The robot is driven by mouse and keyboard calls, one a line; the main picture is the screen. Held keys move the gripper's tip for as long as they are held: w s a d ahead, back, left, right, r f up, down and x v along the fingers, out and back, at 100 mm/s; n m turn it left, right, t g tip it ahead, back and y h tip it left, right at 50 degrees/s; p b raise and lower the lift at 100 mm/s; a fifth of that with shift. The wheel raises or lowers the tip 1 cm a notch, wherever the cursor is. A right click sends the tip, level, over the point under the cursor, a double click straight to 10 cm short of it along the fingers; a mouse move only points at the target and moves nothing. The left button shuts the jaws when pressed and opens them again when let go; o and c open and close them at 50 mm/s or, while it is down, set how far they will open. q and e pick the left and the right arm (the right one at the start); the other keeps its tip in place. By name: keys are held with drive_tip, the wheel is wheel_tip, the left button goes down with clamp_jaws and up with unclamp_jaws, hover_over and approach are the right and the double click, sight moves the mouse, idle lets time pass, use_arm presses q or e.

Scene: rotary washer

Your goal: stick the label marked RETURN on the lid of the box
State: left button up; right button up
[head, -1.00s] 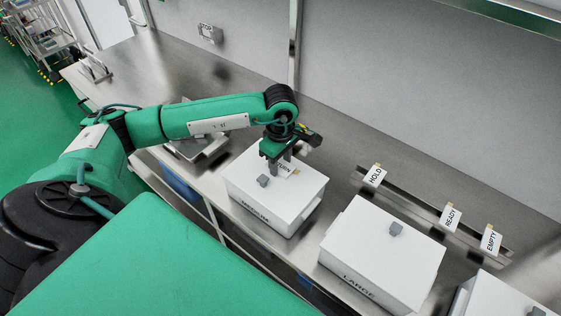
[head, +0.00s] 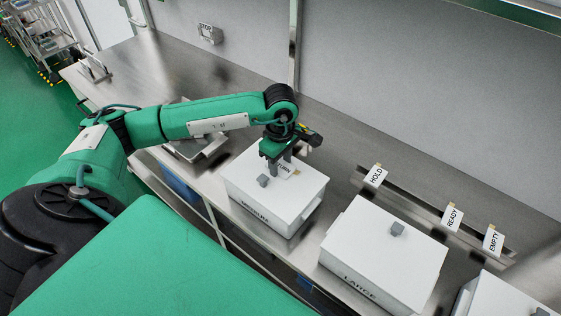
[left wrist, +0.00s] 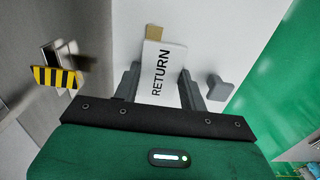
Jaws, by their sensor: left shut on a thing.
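The RETURN label (left wrist: 163,72) is white with black letters and a tan tab at its far end. It lies between the fingers of my left gripper (left wrist: 160,88), which is shut on it. In the head view the left gripper (head: 279,165) points down over the lid of the white MEDIUM box (head: 290,196), and part of the label (head: 285,171) shows below it. The label is at or just above the lid; whether it touches I cannot tell. The lid's grey knob (left wrist: 219,88) is just right of the fingers in the wrist view. My right gripper is not in view.
The white LARGE box (head: 375,250) stands to the right, with another white box (head: 490,300) beyond it. HOLD (head: 375,176), READY (head: 452,217) and EMPTY (head: 492,240) labels stand along a rail behind.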

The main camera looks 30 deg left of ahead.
use_arm(q)
drive_tip(key=shift+f, duration=0.1)
idle(0.7)
drive_tip(key=o, duration=1)
drive_tip(key=shift+o, duration=0.2)
wheel_tip(320, 180, up, 14)
drive_tip(key=b, duration=0.4)
